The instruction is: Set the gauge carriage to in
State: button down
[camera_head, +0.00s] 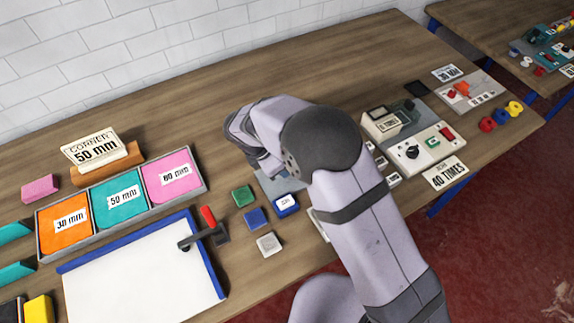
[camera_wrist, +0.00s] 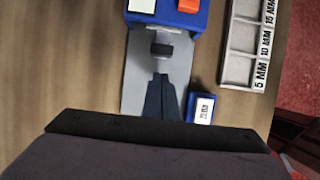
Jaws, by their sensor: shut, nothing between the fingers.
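In the wrist view a grey plate (camera_wrist: 133,85) runs up the middle, with a small dark handle-like piece (camera_wrist: 162,48) on it, which looks like the gauge carriage. A blue block (camera_wrist: 200,20) with a white pad and an orange pad stands at its far end. My gripper (camera_wrist: 160,82) is shut and empty over the plate, its tips just short of the dark piece; I cannot tell whether they touch. In the head view my arm hides the gripper's fingers and most of the gauge; only a bit of the grey plate (camera_head: 277,186) shows.
A blue block with a white label (camera_wrist: 203,108) stands right of the plate. A divided tray marked in mm (camera_wrist: 238,68) lies further right. In the head view, a colour tray (camera_head: 204,182), a white board (camera_head: 140,275) and a control box (camera_head: 418,148) flank my arm.

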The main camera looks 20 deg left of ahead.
jog(key=b+v, duration=0.3)
jog(key=v, duration=0.7)
jog(key=shift+s+a, duration=0.45)
jog(key=shift+a, duration=0.05)
jog(key=d+m+g+y, duration=0.1)
jog(key=d+m+g, duration=0.2)
jog(key=d+m, duration=1.5)
jog(key=s+d+f+m+y, duration=0.25)
jog(key=s+d+m, duration=0.75)
jog(key=d, duration=0.6)
jog(key=s+d+f+n+h+b, duration=0.1)
jog(key=d+f+n+h+b, duration=0.2)
jog(key=f+b, duration=2.45)
jog(key=a+f+m+y+b, duration=0.2)
jog(key=a+f+b, duration=0.1)
jog(key=f+b, duration=2.8)
jog(key=shift+f+y, duration=0.15)
jog(key=shift+y, duration=0.2)
